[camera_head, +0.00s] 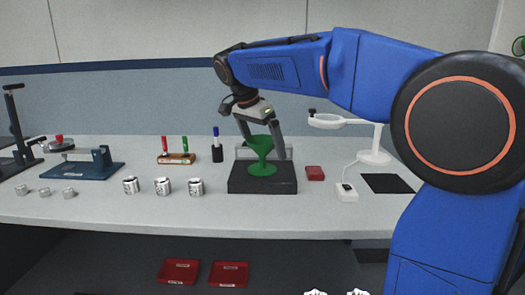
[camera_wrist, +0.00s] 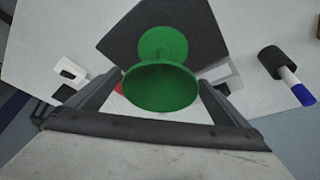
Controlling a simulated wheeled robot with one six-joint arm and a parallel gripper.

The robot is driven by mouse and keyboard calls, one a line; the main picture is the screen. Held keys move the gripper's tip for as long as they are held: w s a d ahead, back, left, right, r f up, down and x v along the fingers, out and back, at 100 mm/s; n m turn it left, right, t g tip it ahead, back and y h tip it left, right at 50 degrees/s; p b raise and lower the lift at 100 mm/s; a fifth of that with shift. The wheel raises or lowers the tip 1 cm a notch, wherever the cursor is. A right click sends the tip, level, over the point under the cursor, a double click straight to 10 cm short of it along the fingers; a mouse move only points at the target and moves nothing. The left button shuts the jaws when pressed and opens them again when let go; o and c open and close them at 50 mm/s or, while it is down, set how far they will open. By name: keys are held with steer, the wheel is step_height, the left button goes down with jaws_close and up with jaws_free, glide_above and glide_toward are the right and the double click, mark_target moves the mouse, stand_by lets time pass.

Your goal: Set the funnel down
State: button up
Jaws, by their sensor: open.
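A green funnel-shaped piece (camera_head: 262,153) with a wide cup on top and a round foot stands upright on a dark block (camera_head: 262,187) on the bench. In the wrist view the green funnel (camera_wrist: 160,85) shows its cup between the fingers, with its foot on the dark block (camera_wrist: 205,32). My gripper (camera_head: 262,156) is open, its two fingers on either side of the cup and apart from it. The same gripper shows in the wrist view (camera_wrist: 158,100). The funnel's contact with the block is seen at its foot.
Three metal housings (camera_head: 164,187) stand left of the block. A pen holder (camera_head: 217,154), a red-and-green marker rack (camera_head: 176,158) and a blue fixture (camera_head: 85,167) lie further left. A red box (camera_head: 315,173), a white switch box (camera_head: 346,192) and a magnifier lamp (camera_head: 374,157) stand right.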

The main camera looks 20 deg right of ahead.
steer(key=shift+x, duration=1.25)
steer(key=c, duration=1.2)
steer(key=shift+c, duration=0.2)
step_height(320, 180, up, 10)
